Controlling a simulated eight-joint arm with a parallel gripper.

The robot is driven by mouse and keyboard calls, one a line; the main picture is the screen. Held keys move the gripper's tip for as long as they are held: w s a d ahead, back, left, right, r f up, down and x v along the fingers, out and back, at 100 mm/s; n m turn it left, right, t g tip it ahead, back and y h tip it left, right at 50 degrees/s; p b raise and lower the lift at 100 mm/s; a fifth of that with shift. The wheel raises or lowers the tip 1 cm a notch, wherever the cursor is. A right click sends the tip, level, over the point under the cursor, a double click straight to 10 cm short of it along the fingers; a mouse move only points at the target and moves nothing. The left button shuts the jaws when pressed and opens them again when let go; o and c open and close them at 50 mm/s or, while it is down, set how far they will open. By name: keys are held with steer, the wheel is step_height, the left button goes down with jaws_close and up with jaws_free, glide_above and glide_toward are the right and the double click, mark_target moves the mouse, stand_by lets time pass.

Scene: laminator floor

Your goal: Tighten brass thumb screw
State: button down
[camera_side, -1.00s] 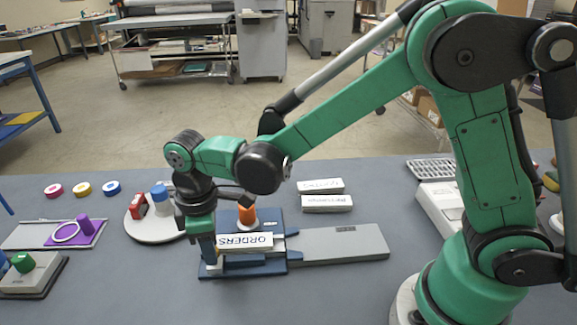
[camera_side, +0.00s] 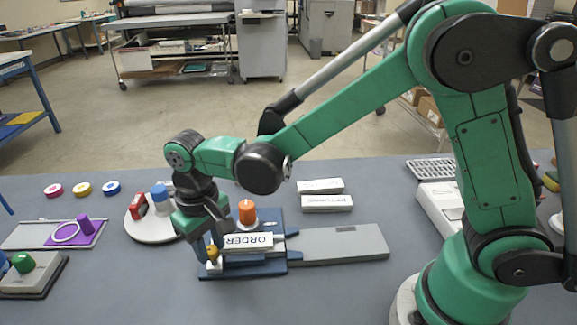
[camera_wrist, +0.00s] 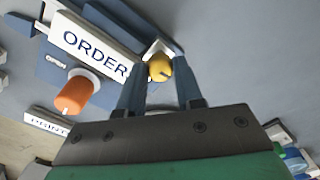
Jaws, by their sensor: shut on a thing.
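The brass thumb screw (camera_side: 213,254) is a small yellow knob at the left front end of the blue fixture (camera_side: 240,271). My gripper (camera_side: 212,245) points down at it. In the wrist view the screw (camera_wrist: 160,68) sits between the two blue fingertips (camera_wrist: 160,72), which are shut on it. A dark mark shows on the knob. A white plate lettered "ORDER" (camera_side: 248,241) lies in the fixture beside the screw, its left end partly hidden by my gripper. How far the screw is in cannot be told.
An orange knob (camera_side: 247,212) stands behind the plate. A grey slide (camera_side: 340,243) extends right from the fixture. White label blocks (camera_side: 327,203) lie behind. A round white stand (camera_side: 150,227) with red and blue pieces is to the left.

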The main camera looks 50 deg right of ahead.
mark_target(211, 249)
steer(key=shift+m, duration=0.6)
steer(key=c, duration=0.6)
jaws_free()
steer(key=shift+o, duration=0.2)
steer(key=shift+r, duration=2.85)
